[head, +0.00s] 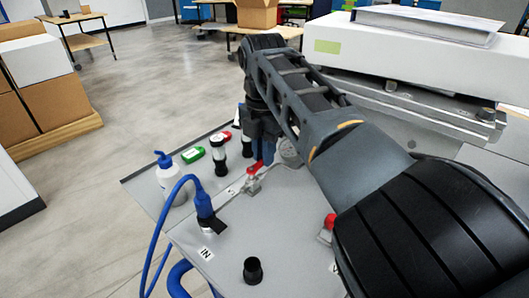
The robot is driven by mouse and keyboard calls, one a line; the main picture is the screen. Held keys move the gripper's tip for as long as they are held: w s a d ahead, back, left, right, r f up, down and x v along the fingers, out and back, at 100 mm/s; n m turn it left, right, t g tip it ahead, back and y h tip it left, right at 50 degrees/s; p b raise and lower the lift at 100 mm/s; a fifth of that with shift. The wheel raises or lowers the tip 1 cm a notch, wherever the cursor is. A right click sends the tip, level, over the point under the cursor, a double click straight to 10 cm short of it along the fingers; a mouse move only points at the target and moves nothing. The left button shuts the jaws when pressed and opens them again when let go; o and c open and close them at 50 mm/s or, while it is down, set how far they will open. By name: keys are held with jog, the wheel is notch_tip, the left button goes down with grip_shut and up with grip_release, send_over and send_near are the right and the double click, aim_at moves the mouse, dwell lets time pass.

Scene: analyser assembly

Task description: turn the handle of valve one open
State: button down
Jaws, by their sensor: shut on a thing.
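A valve with a red handle (255,168) sits on the grey panel, on a thin pipe. A small label beside it is too small to read. My gripper (262,152) is over this valve, its jaws low at the red handle and shut on it. My wrist hides part of the contact. A second red valve part (329,222) shows at the edge of my forearm. It is mostly hidden, and its label is cut off after a "V".
A blue hose connector (204,204) stands near the "IN" label (206,253), with a black knob (252,270) in front. A white bottle (170,180), a green item (192,154) and a black-and-white cylinder (218,154) stand left. A white box (400,55) lies behind.

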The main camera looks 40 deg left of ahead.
jog(key=c, duration=1.1)
grip_release()
jog(key=shift+r, duration=3.9)
